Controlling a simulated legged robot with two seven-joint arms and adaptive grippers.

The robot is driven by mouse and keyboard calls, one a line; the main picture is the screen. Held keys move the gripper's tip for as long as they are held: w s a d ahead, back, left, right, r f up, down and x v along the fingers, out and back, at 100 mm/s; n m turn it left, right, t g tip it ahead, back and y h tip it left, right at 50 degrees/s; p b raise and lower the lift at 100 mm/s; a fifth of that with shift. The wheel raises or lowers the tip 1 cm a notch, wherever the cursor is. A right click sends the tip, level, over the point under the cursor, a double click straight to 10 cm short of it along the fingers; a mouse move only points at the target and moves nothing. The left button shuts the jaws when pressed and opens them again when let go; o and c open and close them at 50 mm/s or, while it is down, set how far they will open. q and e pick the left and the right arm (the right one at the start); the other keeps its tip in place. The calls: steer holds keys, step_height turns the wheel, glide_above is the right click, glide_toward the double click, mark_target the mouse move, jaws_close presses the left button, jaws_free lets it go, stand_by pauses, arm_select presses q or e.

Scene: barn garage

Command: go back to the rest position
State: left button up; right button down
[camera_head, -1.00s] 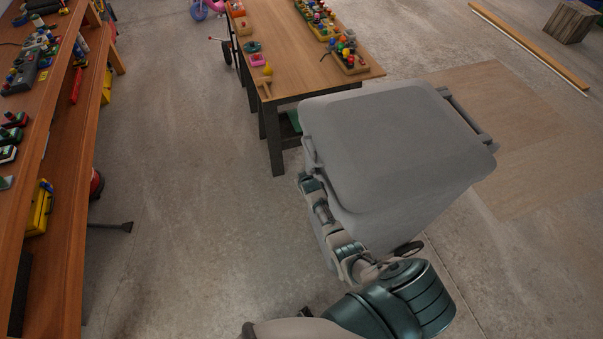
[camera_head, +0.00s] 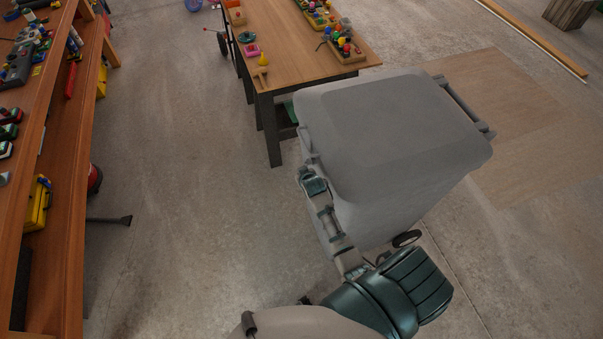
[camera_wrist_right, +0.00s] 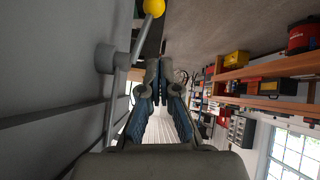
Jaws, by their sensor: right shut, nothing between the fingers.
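My right arm reaches up from the bottom of the head view along the near left side of a large grey wheeled bin (camera_head: 395,130) with its lid down. My right gripper (camera_head: 306,172) is at the bin's left corner, small and partly unclear there. In the right wrist view the gripper (camera_wrist_right: 160,70) has its fingertips together with nothing between them. The bin's grey wall (camera_wrist_right: 45,70) fills the left of that view, close beside the fingers. I cannot tell whether they touch. My left gripper is not in view.
A wooden table (camera_head: 290,50) with colourful toys stands behind the bin. A wooden shelf unit (camera_head: 65,190) with tools runs along the left. A black-ended bar (camera_head: 110,220) sticks out near the floor by it. The concrete floor (camera_head: 195,160) between is clear.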

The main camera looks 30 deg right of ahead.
steer(key=shift+d+f, duration=0.1)
steer(key=s+a+f+n+g+y+b, duration=0.1)
steer(key=s+a+f, duration=0.2)
steer(key=s+f, duration=0.5)
steer(key=s+a+f+g, duration=0.25)
steer(key=s+f, duration=0.25)
steer(key=f, duration=0.6)
steer(key=s+a+f+n+y+b, duration=0.1)
steer(key=s+a+f, duration=0.2)
steer(key=s+f, duration=0.5)
steer(key=s+a+f+g, duration=0.1)
steer(key=s+f, duration=0.4)
steer(key=s, duration=0.5)
steer(key=s+a+f+n+g+b, duration=0.1)
steer(key=s+f, duration=0.4)
steer(key=s, duration=0.5)
steer(key=s+a+f+g+y, duration=0.1)
steer(key=s+f, duration=0.4)
steer(key=s, duration=0.5)
steer(key=shift+a+f+g, duration=0.3)
steer(key=shift+a+g, duration=0.3)
steer(key=shift+g, duration=0.05)
steer(key=shift+w, duration=0.1)
